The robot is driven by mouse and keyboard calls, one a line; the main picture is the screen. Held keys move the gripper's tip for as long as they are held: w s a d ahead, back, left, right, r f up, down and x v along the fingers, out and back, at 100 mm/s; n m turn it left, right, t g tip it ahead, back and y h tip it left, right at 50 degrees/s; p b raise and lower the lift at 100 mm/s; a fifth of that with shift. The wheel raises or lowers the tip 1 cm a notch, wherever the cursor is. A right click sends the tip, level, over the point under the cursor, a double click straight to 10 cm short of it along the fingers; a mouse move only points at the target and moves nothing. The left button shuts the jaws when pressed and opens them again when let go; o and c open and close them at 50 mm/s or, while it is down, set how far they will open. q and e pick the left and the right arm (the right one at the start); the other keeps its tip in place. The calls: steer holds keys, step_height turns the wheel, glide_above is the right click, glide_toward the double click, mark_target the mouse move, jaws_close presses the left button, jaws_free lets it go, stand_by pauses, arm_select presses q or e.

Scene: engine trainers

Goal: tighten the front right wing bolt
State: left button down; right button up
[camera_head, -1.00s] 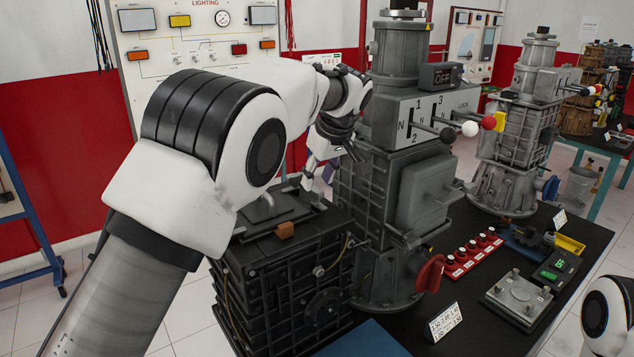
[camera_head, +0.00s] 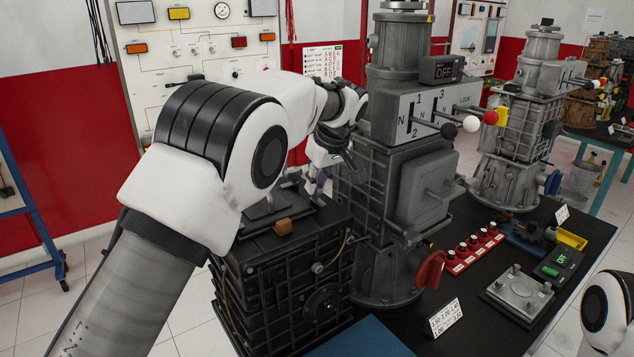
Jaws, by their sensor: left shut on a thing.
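My left gripper (camera_head: 322,172) points down over the far right part of the lid of a black ribbed gearbox-like casing (camera_head: 290,275), beside the tall grey unit. My arm and wrist partly cover it. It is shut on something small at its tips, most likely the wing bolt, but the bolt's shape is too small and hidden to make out. The casing's lid (camera_head: 262,243) is dark with a small brown block (camera_head: 284,227) on it. My left forearm hides the lid's left part. My right gripper is out of view; only part of my right arm shows at the lower right edge.
The tall grey gearbox unit (camera_head: 412,190) with levers and an OFF display (camera_head: 441,69) stands close right of my gripper. On the black table are a red button row (camera_head: 473,250), a metal plate fixture (camera_head: 519,294), a green-lit box (camera_head: 558,264) and a number card (camera_head: 444,318).

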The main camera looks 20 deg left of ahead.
arm_select(q)
steer(key=shift+a+f+m, duration=0.1)
steer(key=shift+f+m, duration=0.2)
steer(key=shift+m, duration=0.1)
steer(key=shift+s+m+t+h+p, duration=0.1)
steer(key=shift+m+t+h+p, duration=0.3)
steer(key=shift+m, duration=0.5)
steer(key=m+p, duration=0.1)
steer(key=m, duration=0.1)
steer(key=shift+a+r+m+h, duration=0.1)
steer(key=shift+r+m+h, duration=0.05)
steer(key=shift+m+h, duration=0.2)
steer(key=m+p, duration=0.1)
steer(key=m+h+p, duration=0.1)
steer(key=m, duration=0.1)
steer(key=shift+a+r+m+t+h+p, duration=0.15)
steer(key=shift+m+t+h+p, duration=0.1)
steer(key=shift+t+p, duration=0.15)
steer(key=m+h+p, duration=0.1)
steer(key=m, duration=0.1)
steer(key=shift+a+m, duration=0.1)
steer(key=shift+m, duration=0.3)
steer(key=m, duration=0.1)
steer(key=m+h+p, duration=0.1)
steer(key=shift+f+m, duration=0.2)
steer(key=shift+m, duration=0.1)
steer(key=shift+a+m+g+h, duration=0.1)
steer(key=shift+m+g+h, duration=0.45)
steer(key=shift+m, duration=1.35)
